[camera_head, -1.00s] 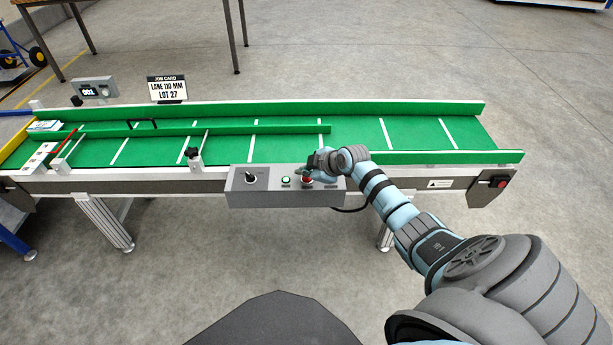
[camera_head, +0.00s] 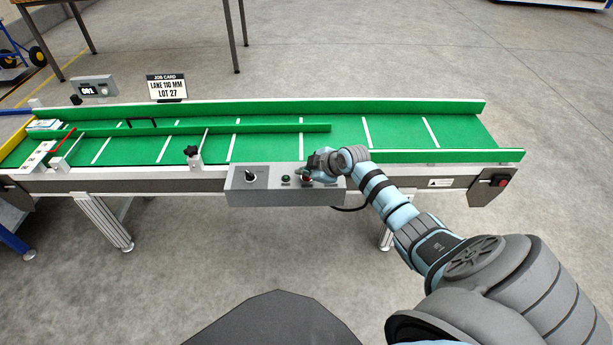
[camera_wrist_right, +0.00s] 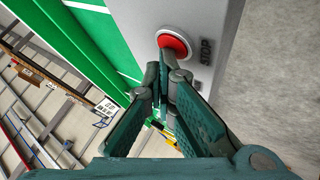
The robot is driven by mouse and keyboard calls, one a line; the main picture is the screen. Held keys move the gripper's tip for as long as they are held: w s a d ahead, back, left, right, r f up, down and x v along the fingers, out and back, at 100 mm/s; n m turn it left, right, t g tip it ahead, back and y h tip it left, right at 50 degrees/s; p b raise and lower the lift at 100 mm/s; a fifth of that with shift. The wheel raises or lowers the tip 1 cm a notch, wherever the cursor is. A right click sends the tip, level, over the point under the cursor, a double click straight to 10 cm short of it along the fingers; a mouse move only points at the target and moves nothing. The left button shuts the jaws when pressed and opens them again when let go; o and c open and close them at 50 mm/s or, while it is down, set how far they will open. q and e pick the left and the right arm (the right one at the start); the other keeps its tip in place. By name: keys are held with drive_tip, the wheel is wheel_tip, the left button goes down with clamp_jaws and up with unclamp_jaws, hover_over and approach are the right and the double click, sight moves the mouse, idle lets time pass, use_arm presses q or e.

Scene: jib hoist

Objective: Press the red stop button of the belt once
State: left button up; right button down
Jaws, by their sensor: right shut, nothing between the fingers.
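The red stop button (camera_wrist_right: 175,43) sits in a pale ring on the grey control box, with the word STOP beside it in the right wrist view. In the head view the button (camera_head: 306,180) is mostly covered by my right gripper (camera_head: 309,171). My right gripper (camera_wrist_right: 165,68) is shut and empty. Its fingertips are at the lower edge of the button; I cannot tell whether they touch it. The control box (camera_head: 240,190) is on the belt's front side and also carries a dark selector knob (camera_head: 250,176) and a green button (camera_head: 286,179), which looks unlit. My left gripper is out of view.
The green belt (camera_head: 270,147) has white cross stripes and green side walls. A second red button (camera_head: 502,183) is on the belt's right end. A job card (camera_head: 167,88) and a small display (camera_head: 95,88) stand behind the belt. Floor in front is clear.

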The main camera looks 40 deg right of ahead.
sight(306, 178)
idle(0.4)
drive_tip(key=shift+r+p, duration=0.8)
wheel_tip(306, 178, up, 5)
drive_tip(key=p, duration=0.4)
drive_tip(key=shift+p, duration=0.3)
